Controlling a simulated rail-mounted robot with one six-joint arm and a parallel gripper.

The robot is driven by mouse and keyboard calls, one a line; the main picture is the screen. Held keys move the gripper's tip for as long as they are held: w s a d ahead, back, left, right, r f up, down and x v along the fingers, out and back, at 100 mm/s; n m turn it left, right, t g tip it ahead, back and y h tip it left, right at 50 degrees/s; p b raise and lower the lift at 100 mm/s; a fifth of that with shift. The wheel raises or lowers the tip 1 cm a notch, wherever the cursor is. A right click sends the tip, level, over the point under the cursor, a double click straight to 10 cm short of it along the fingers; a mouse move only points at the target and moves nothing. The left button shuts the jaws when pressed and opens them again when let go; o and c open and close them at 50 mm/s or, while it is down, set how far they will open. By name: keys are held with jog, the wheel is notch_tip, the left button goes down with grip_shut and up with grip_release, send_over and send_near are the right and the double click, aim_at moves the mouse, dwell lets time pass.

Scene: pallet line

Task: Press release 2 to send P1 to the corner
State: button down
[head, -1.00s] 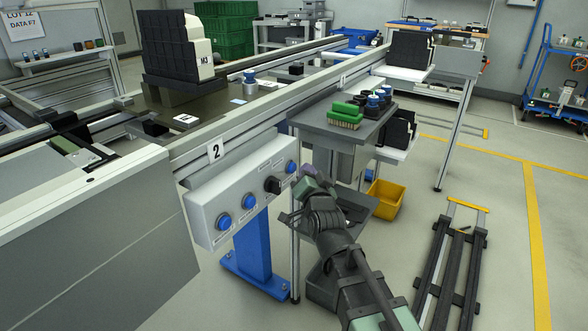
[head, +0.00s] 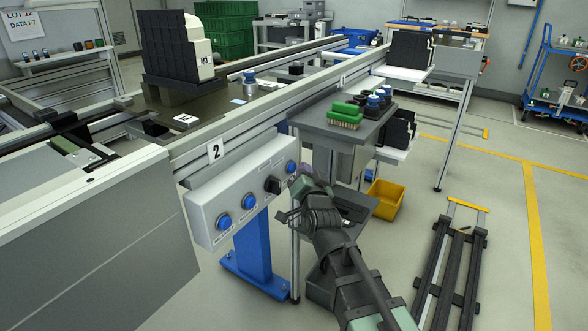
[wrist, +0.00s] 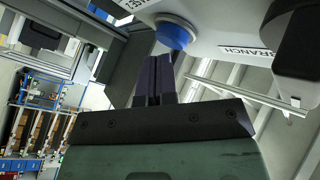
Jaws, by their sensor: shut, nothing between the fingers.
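The control box (head: 200,219) marked 2 (head: 215,151) hangs on the conveyor's side. Its face has blue buttons at left (head: 223,222), middle (head: 248,201) and right (head: 291,167), and a black knob (head: 272,185). Their labels are too small to read in the head view. My gripper (head: 298,177) is at the box's right end, by the right button. In the wrist view, my shut, empty fingers (wrist: 155,80) point at a blue button (wrist: 175,32); I cannot tell if they touch. A dark pallet (head: 185,100) on the line carries a black fixture marked M3 (head: 170,47). No P1 mark is readable.
A yellow bin (head: 386,200) is on the floor to the right. The black knob (wrist: 290,45) is close beside the button in the wrist view.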

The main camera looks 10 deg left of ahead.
jog(key=shift+w+a, duration=0.2)
jog(key=shift+a, duration=0.25)
dwell(0.5)
dwell(0.4)
jog(key=shift+s+d, duration=0.4)
jog(key=shift+d, duration=0.4)
